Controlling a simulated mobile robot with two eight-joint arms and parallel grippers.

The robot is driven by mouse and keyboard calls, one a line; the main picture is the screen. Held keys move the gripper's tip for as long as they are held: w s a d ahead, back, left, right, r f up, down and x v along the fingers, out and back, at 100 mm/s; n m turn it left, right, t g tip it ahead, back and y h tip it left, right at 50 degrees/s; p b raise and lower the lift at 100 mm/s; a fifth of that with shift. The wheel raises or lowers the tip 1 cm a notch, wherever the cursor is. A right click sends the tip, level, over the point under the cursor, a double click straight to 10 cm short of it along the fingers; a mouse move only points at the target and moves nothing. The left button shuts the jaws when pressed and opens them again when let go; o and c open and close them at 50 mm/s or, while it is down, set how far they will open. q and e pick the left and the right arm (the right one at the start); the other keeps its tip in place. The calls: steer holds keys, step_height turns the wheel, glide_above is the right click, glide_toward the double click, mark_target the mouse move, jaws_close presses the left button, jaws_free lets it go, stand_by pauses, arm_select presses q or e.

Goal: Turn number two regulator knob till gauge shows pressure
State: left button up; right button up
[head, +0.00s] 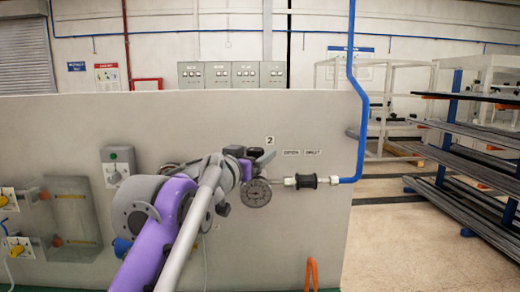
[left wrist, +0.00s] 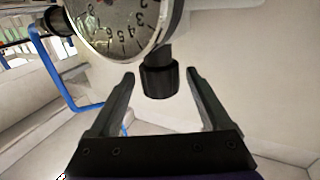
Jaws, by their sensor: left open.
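The number two regulator's round gauge (head: 257,192) is on the grey panel, below the "2" label (head: 270,140). Its needle is too small to read in the head view. In the left wrist view the gauge (left wrist: 122,22) is cut off and upside down, and I cannot tell its reading. The black knob (left wrist: 160,80) shows whole in the left wrist view, next to the gauge. My left gripper (left wrist: 160,74) is open, with one finger on each side of the knob and visible gaps. In the head view my left arm partly hides the regulator. My right gripper is not in view.
A blue pipe (head: 357,110) runs down to a black fitting (head: 307,181) right of the gauge. A grey box (head: 118,165) and yellow-handled valves (head: 18,250) are on the panel at left. Racks (head: 455,150) stand at right.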

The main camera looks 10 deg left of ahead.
mark_target(260, 150)
arm_select(q)
steer(key=shift+w+d, duration=0.15)
steer(key=shift+w, duration=0.75)
steer(key=shift+w+d, duration=0.15)
steer(key=shift+w, duration=0.75)
jaws_close()
